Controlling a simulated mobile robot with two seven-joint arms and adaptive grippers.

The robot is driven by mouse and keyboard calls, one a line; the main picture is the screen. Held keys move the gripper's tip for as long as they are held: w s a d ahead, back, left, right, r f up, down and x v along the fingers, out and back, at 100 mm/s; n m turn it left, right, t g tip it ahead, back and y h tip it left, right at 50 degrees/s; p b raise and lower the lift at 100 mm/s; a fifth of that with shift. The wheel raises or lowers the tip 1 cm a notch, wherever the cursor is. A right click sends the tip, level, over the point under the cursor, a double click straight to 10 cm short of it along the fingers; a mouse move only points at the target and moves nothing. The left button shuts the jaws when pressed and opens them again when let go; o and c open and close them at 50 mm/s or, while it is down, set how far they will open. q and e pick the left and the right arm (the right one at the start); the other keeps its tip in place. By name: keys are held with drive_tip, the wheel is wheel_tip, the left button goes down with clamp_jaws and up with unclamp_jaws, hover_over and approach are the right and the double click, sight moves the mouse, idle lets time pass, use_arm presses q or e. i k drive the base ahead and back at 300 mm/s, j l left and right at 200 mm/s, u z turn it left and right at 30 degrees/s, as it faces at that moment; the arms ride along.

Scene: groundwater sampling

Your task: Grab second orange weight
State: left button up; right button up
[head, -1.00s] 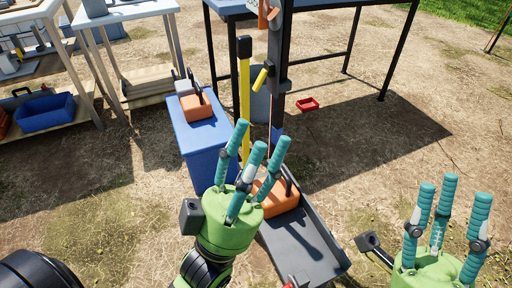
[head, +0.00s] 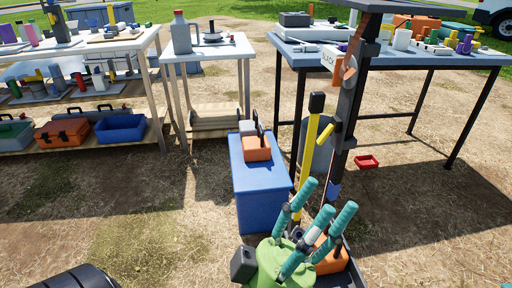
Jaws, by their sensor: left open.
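One orange weight (head: 257,149) with a dark upright handle sits on top of the blue box (head: 262,190), near the picture's middle. Another orange weight (head: 330,262) lies low on the dark grey tray (head: 350,278), partly hidden behind my left gripper. My left gripper (head: 324,204), green with teal fingers, is open with its fingers pointing up. It overlaps the lower weight in the picture; I cannot tell whether it touches it. No weight shows between its fingers. My right gripper is out of the picture.
A dark post with a yellow-handled pole (head: 307,150) stands just behind my left gripper. A blue-topped table (head: 400,62) is at the back right, a white table (head: 215,50) at the back left.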

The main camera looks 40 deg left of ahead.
sight(254, 148)
drive_tip(key=j, duration=1.05)
drive_tip(key=i+j, duration=0.1)
drive_tip(key=j, duration=0.95)
drive_tip(key=i+j, duration=0.15)
drive_tip(key=i, duration=0.35)
drive_tip(key=i+j, duration=0.15)
drive_tip(key=i, duration=0.35)
